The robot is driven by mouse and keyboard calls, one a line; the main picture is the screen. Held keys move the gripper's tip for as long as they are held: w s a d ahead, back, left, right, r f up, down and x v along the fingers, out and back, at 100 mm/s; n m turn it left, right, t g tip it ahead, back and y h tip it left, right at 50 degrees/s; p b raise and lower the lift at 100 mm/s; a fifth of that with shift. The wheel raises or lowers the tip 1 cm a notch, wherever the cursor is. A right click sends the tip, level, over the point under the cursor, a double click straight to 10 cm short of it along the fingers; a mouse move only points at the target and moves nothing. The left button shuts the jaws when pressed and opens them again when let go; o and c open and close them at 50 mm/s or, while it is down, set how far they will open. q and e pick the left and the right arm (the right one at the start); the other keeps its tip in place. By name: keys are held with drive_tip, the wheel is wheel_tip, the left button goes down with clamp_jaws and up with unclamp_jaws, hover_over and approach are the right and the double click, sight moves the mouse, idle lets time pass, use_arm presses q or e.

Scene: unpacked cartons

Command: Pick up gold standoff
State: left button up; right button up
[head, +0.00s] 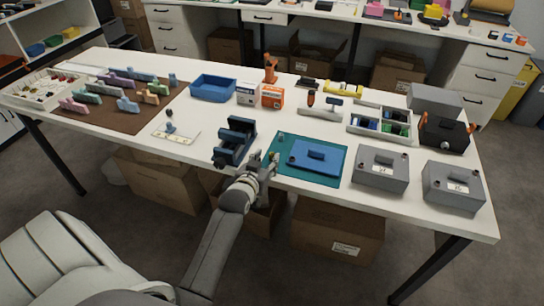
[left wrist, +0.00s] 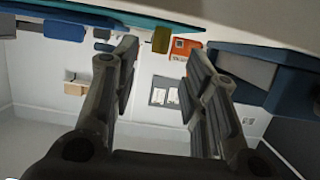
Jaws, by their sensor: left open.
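A small gold standoff (left wrist: 161,39) shows in the left wrist view, between my open fingertips and a little beyond them, beside the teal mat's edge. My left gripper (head: 265,163) is at the front edge of the white table, between the blue vise (head: 235,141) and the teal mat (head: 278,164). It also shows in the left wrist view (left wrist: 163,55), with its fingers spread and nothing held. In the head view the gripper largely hides the standoff, so I cannot make it out clearly there. My right gripper is out of view.
A blue plate (head: 316,158) lies on the mat, with two grey boxes (head: 380,168) (head: 453,185) to its right. The tabletop between vise and cartons has free room.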

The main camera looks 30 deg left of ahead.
sight(271, 155)
use_arm(q)
drive_tip(key=shift+x, duration=1.9)
drive_tip(key=c, duration=0.9)
